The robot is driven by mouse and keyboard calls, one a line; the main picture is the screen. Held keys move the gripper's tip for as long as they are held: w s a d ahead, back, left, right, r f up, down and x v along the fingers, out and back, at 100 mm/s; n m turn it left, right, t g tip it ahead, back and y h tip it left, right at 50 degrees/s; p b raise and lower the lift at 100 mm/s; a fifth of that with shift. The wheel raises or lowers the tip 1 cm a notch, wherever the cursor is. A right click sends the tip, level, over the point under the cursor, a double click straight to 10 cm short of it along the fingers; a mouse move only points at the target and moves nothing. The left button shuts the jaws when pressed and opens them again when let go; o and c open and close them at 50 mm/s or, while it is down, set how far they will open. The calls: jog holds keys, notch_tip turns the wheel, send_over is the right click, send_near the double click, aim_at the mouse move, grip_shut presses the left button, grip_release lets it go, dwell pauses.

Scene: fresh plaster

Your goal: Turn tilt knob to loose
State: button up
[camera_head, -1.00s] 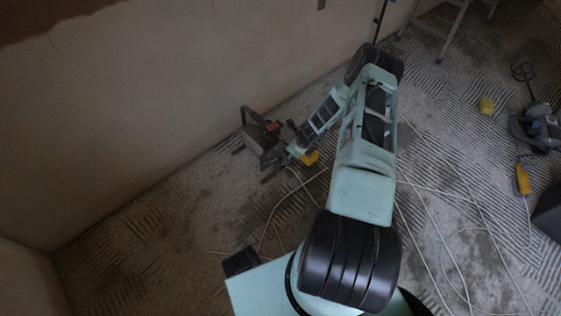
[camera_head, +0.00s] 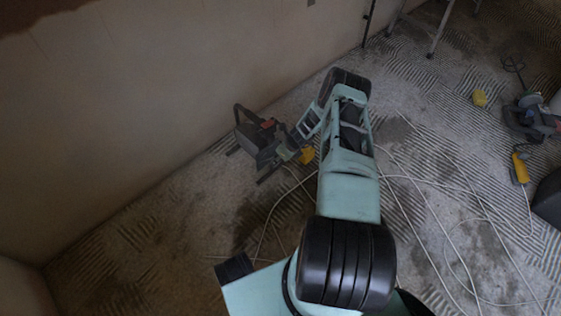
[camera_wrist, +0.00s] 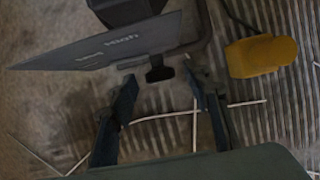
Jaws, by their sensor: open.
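A dark grey device (camera_head: 262,140) with a top handle stands on the floor by the wall in the head view. In the wrist view, its grey panel (camera_wrist: 105,45) carries upside-down lettering too blurred to read for sure. A small dark knob-like part (camera_wrist: 159,72) sticks out below the panel's right end; it looks like the tilt knob. My gripper (camera_wrist: 162,92) is open, with a finger at each side below this part. The fingertips look apart from it, though depth is unclear. In the head view, my arm partly hides the gripper beside the device.
A yellow block (camera_wrist: 262,56) lies close to the right finger. Pale cables (camera_head: 285,195) run across the ridged floor. The plastered wall (camera_head: 180,80) stands close behind the device. A grinder-like tool (camera_head: 527,118) and a ladder (camera_head: 440,28) are farther right.

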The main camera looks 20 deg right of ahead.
jog(key=shift+w+f, duration=0.15)
jog(key=shift+f, duration=0.25)
jog(key=shift+c, duration=0.3)
jog(key=c, duration=1.1)
